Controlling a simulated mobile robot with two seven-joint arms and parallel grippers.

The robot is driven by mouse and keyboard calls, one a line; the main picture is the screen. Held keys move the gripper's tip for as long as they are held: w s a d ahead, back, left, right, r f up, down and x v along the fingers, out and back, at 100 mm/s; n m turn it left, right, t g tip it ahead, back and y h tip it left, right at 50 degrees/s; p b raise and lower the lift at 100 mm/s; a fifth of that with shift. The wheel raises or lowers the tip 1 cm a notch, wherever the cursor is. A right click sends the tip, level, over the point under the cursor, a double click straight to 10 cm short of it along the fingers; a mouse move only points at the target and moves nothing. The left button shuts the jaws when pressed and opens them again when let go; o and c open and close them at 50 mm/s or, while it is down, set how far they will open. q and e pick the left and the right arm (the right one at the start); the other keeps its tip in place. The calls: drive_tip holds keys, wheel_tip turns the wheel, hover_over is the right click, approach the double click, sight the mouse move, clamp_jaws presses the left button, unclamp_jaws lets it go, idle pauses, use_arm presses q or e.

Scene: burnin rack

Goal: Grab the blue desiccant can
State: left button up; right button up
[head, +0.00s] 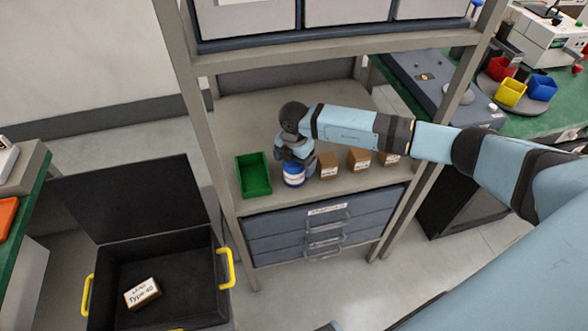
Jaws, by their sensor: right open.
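The blue desiccant can (293,175), blue with a white band, stands upright on the rack's middle shelf (235,126), near the front edge. My right gripper (291,158) is at the can's top, reaching in from the right above the shelf. The jaws are open, but the fingers are small and partly hidden by the wrist, so I cannot tell whether they touch the can. My left gripper is not in view.
A green bin (253,175) stands left of the can. Several brown boxes (328,165) stand to its right. Grey drawers (325,226) are below the shelf. An open black case (160,262) with yellow handles holds a labelled box (142,293) on the floor.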

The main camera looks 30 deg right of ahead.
drive_tip(key=shift+a+f, duration=0.1)
drive_tip(key=shift+f, duration=0.85)
drive_tip(key=c, duration=1.1)
drive_tip(key=shift+r, duration=0.1)
